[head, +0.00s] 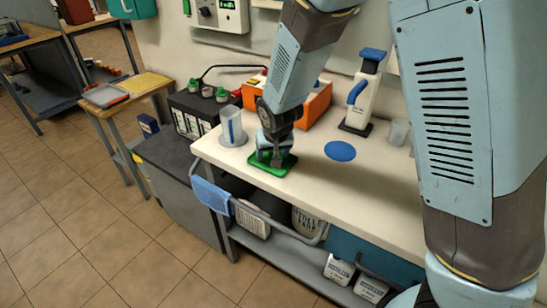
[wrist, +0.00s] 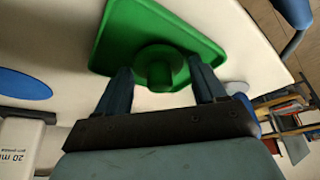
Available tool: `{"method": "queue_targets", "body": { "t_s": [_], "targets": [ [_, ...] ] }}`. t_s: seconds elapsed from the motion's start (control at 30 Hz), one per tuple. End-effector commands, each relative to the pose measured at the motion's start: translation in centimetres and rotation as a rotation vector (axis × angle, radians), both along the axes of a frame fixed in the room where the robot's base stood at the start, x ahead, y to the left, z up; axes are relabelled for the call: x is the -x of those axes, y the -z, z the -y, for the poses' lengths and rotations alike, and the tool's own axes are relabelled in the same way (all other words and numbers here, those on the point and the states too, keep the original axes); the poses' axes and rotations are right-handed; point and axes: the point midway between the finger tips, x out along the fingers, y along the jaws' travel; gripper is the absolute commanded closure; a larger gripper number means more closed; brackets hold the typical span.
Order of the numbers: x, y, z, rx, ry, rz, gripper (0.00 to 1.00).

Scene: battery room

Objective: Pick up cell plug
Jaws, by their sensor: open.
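The cell plug (wrist: 158,64) is a green round cap with a raised stem. In the wrist view it sits on a green tray (wrist: 203,40) on the white bench. My gripper (wrist: 160,72) is open, with one dark finger on each side of the plug's stem. I cannot tell whether either finger touches it. In the head view my gripper (head: 270,157) is low over the green tray (head: 286,166) near the bench's front edge, and it hides the plug.
A black battery (head: 190,118) with green caps stands left of the bench. A clear beaker (head: 232,128) is just left of my gripper. An orange box (head: 314,106) is behind. A blue disc (head: 340,151) and a white bottle (head: 360,100) are to the right.

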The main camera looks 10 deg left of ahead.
Motion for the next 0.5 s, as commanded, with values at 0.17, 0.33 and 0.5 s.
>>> {"method": "queue_targets", "body": {
  "t_s": [0.17, 0.33, 0.5],
  "targets": [
    [0.02, -0.03, -0.01, 0.0, 0.0, 0.0, 0.35],
    [0.02, -0.04, -0.01, 0.0, -0.001, 0.0, 0.51],
    [0.03, -0.04, -0.02, 0.0, -0.001, 0.0, 0.68]
  ]
}}
